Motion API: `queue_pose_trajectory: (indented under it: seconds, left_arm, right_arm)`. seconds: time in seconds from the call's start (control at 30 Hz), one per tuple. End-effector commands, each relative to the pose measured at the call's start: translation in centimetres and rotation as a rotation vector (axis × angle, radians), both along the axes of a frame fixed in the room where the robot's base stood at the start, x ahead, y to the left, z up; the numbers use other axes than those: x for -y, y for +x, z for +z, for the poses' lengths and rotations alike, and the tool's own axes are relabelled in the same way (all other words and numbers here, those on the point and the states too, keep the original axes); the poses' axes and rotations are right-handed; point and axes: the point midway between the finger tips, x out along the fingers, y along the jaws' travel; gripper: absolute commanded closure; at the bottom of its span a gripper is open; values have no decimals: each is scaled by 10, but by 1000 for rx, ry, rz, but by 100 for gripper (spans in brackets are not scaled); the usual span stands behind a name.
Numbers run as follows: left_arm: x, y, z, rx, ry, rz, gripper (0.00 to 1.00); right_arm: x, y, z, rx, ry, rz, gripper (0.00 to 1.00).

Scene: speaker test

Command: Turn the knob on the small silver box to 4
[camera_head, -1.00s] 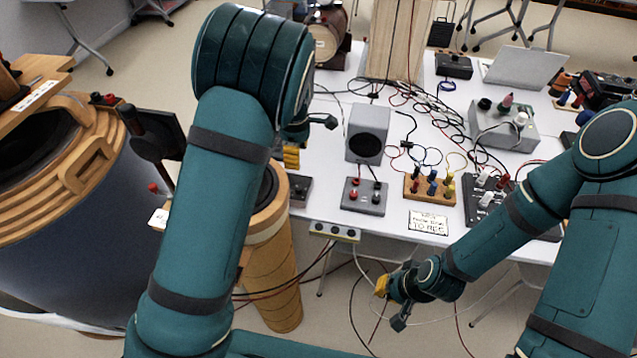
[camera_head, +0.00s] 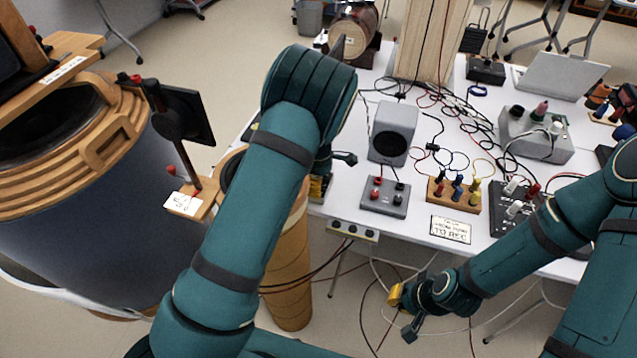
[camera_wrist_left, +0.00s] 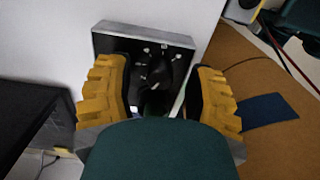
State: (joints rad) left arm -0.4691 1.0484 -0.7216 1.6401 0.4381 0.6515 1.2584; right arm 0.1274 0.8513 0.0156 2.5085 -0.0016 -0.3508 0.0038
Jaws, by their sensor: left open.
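The small silver box (camera_wrist_left: 140,31) shows in the left wrist view, with a grey rim and a dark face. Its black knob (camera_wrist_left: 156,72) sits near the middle, with small white marks around it. The marks are too small to read, and I cannot tell where the knob points. My left gripper (camera_wrist_left: 158,78) is open, one yellow finger on either side of the knob; contact is unclear. In the head view the left gripper (camera_head: 318,188) is at the table's left edge, and my arm mostly hides the box. My right gripper (camera_head: 403,311) hangs in front of the table; its opening is unclear.
The white table (camera_head: 345,190) holds a speaker (camera_head: 391,133), a grey box with red and black terminals (camera_head: 384,196), a wooden terminal block (camera_head: 453,194), a card (camera_head: 450,229) and tangled cables. A large wood-rimmed barrel (camera_head: 90,230) stands at the left.

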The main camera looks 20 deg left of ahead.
Motion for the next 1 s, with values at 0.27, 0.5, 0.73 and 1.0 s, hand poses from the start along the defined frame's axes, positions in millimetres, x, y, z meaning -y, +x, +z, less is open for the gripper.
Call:
queue_pose_trajectory:
  seconds: [0.27,0.5,0.73,1.0]
  left_arm:
    - [0,0,-1,0,0,0,43]
    - [0,0,-1,0,0,0,100]
    - [0,0,0,0,-1,-7,100]
    - [1,0,0,-1,-2,-105,100]
  right_arm:
    - [0,0,0,1,0,0,100]
    - [0,0,0,1,0,0,100]
    - [0,0,0,1,0,0,100]
    - [0,0,4,-1,0,0,100]
